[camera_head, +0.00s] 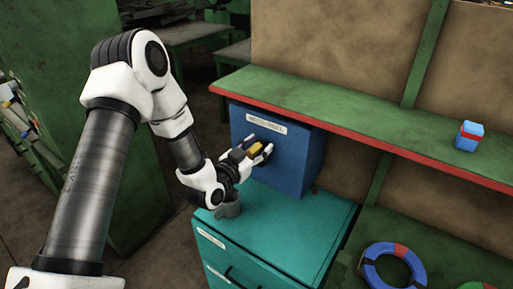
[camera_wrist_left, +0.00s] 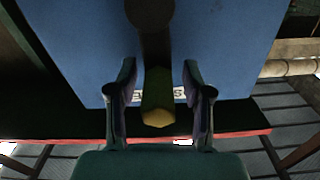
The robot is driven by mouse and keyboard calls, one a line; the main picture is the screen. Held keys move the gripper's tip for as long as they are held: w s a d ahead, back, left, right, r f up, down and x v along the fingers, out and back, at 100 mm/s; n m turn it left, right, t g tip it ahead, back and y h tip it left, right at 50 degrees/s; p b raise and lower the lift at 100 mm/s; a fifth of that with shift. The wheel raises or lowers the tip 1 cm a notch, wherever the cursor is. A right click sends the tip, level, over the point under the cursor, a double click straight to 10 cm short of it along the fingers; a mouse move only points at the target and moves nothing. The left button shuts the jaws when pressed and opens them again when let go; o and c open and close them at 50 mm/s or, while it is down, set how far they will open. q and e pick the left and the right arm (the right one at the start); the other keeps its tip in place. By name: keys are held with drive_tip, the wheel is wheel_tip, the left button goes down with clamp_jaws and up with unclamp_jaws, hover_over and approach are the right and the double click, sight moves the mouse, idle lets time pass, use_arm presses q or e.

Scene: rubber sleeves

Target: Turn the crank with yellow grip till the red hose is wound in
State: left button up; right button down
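The blue hose reel box (camera_head: 300,165) stands on the teal cabinet under the green shelf, with a white label on its front. The crank's yellow grip (camera_head: 256,148) sticks out from that front. My left gripper (camera_head: 257,151) is at the grip, with a finger on either side. In the left wrist view the yellow grip (camera_wrist_left: 157,100) lies between the open fingers (camera_wrist_left: 160,95), with a gap visible on both sides. The dark crank part (camera_wrist_left: 152,12) shows at the top there. I cannot make out the red hose. My right gripper is not in view.
The green shelf (camera_head: 350,118) overhangs the box and carries a blue and red block (camera_head: 469,136). A multicoloured ring (camera_head: 370,273) is at the lower right.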

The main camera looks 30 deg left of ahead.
use_arm(q)
drive_tip(key=shift+w+f, duration=0.1)
drive_tip(key=s+a, duration=0.1)
drive_tip(key=s, duration=1.1)
